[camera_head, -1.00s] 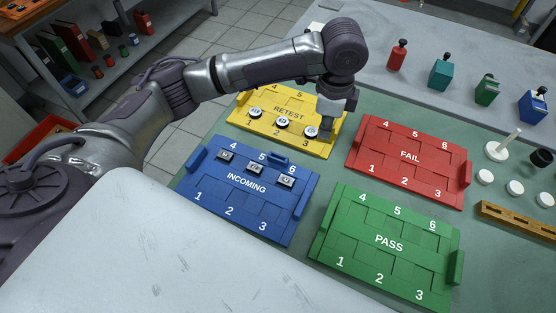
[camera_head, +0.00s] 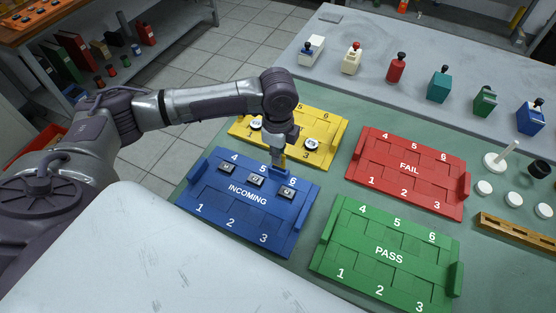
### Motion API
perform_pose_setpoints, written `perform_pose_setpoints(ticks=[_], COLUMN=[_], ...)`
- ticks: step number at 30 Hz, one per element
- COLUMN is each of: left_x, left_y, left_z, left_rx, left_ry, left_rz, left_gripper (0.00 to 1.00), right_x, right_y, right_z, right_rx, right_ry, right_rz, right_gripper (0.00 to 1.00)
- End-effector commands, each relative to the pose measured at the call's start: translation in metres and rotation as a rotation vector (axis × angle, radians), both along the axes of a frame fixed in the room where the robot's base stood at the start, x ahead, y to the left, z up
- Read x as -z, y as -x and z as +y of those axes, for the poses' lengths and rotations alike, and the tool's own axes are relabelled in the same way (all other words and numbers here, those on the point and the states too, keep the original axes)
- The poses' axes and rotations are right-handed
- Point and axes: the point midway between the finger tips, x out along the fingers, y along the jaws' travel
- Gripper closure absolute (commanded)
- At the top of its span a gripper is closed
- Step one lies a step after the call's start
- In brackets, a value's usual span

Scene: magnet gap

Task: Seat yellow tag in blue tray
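The blue tray (camera_head: 222,203), marked INCOMING, lies on the green mat. Small dark-and-silver blocks sit by its 4 (camera_head: 230,168), 5 (camera_head: 256,180) and 6 (camera_head: 287,192) slots. My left gripper (camera_head: 279,166) points down at the tray's far edge, over the raised blue piece there. A small yellow patch (camera_head: 283,162) shows at its fingertips. It may be the yellow tag, but I cannot tell it from the yellow tray behind. The fingers are too small to read as open or shut. My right gripper is not in view.
The yellow tray (camera_head: 331,126), partly hidden by my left arm, holds white round pieces. The red FAIL tray (camera_head: 398,183) and green PASS tray (camera_head: 365,268) are empty. Coloured blocks with knobs line the grey bench behind. A wooden rack (camera_head: 518,232) lies at right.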

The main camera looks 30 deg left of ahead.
Motion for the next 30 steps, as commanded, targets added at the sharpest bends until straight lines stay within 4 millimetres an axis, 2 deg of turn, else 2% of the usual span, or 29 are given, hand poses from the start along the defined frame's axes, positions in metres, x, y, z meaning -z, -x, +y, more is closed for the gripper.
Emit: perform_pose_setpoints(ticks=[6,17,18,22,30], left_x=[0.031,0.035,0.036,0.036,0.035], left_y=[0.001,0.001,0.001,0.0,0.0], left_z=[0.0,-0.001,-0.001,0.0,0.0], left_rx=[-0.001,0.0,0.0,0.0,0.0], left_ry=[-0.003,-0.001,0.0,-0.001,-0.001], left_rz=[0.003,0.002,0.001,0.001,0.001], left_gripper=[1.0,1.0,0.92,0.7,0.69], right_x=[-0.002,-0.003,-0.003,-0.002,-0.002], right_y=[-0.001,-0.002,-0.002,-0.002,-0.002], right_z=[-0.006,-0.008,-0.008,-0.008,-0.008], right_rx=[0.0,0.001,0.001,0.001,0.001], right_ry=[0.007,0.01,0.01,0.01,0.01], right_rz=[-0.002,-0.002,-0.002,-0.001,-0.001], right_gripper=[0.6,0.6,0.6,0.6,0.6])
